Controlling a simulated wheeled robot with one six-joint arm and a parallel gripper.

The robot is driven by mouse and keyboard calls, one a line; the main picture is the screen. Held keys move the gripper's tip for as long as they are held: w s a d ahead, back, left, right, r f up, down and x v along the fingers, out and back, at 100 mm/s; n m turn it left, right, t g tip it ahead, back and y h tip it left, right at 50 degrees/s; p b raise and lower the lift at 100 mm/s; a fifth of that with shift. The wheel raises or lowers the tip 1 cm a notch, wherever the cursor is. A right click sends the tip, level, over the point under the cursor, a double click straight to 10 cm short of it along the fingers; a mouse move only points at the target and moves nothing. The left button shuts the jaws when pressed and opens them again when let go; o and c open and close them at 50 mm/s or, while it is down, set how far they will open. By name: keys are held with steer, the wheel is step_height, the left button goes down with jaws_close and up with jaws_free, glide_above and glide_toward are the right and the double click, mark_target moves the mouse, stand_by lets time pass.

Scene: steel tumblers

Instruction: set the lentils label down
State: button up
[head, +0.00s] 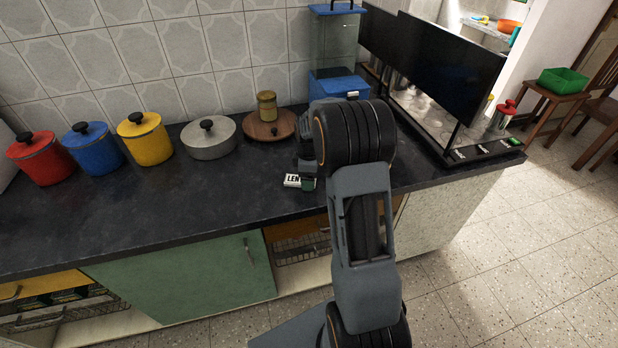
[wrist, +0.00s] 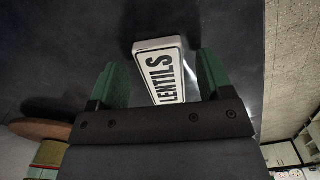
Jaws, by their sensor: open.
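The lentils label (head: 293,181) is a small white block with black lettering. It lies on the dark countertop (head: 200,205), near the counter's front edge. In the wrist view the label (wrist: 162,68) sits between the two green fingers of my gripper (wrist: 162,85), with a visible gap on each side. My gripper is open around it. In the head view my gripper (head: 306,180) is mostly hidden behind my own arm, and the label's right end is covered.
A round wooden board (head: 270,126) with a small jar (head: 266,105) stands behind. A grey pot (head: 209,138) and yellow (head: 145,139), blue (head: 92,149) and red (head: 40,158) canisters stand to the left. A dark-screened rack (head: 450,70) stands right. The counter's front left is clear.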

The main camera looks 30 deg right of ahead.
step_height(320, 180, up, 11)
steer(key=s+a+r+m+t, duration=0.1)
steer(key=s+a+m, duration=0.4)
steer(key=s, duration=0.5)
steer(key=s+a+m+t, duration=0.2)
steer(key=s+a+m, duration=0.4)
steer(key=s+a, duration=0.2)
steer(key=shift+s+r+p, duration=0.3)
steer(key=shift+s+r, duration=0.05)
steer(key=shift+s, duration=0.9)
step_height(320, 180, up, 6)
steer(key=p, duration=0.5)
steer(key=shift+t, duration=0.3)
steer(key=shift+a, duration=0.1)
